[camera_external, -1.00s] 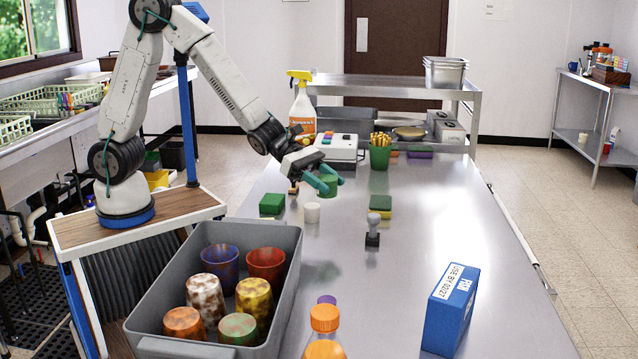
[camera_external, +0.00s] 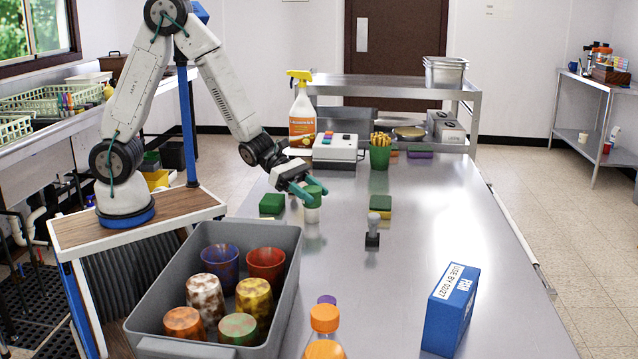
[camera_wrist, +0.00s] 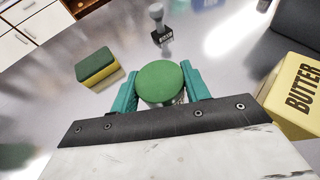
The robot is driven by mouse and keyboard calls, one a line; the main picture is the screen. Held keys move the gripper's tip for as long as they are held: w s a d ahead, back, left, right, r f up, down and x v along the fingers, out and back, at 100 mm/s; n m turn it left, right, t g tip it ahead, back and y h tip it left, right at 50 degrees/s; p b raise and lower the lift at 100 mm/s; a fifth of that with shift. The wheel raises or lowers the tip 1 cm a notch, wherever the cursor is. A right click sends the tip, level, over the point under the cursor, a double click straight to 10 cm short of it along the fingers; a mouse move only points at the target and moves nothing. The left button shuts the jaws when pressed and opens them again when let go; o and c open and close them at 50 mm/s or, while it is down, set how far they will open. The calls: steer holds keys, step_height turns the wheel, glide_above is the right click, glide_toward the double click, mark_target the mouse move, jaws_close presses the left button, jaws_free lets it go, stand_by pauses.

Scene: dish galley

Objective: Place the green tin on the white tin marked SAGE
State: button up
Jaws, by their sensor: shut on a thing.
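The green tin (camera_external: 315,197) is between the teal fingers of my gripper (camera_external: 308,195), which is shut on it. In the wrist view the green round top of the tin (camera_wrist: 161,82) shows between my gripper's fingers (camera_wrist: 160,88). The white tin (camera_external: 312,214) stands on the steel table, directly below the green tin in the external view. The two look touching or nearly so; I cannot tell which. In the wrist view the white tin is mostly hidden under the green one. Its marking cannot be read.
A green-and-yellow sponge (camera_external: 272,204) lies left of the white tin, another sponge (camera_external: 379,205) to the right. A dark-based stamp (camera_external: 373,232) stands nearby. A grey bin of cups (camera_external: 290,285) is in front. A yellow BUTTER box (camera_wrist: 292,95) shows in the wrist view.

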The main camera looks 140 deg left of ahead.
steer(key=shift+f, duration=0.15)
steer(key=o, duration=1.1)
steer(key=shift+c, duration=0.2)
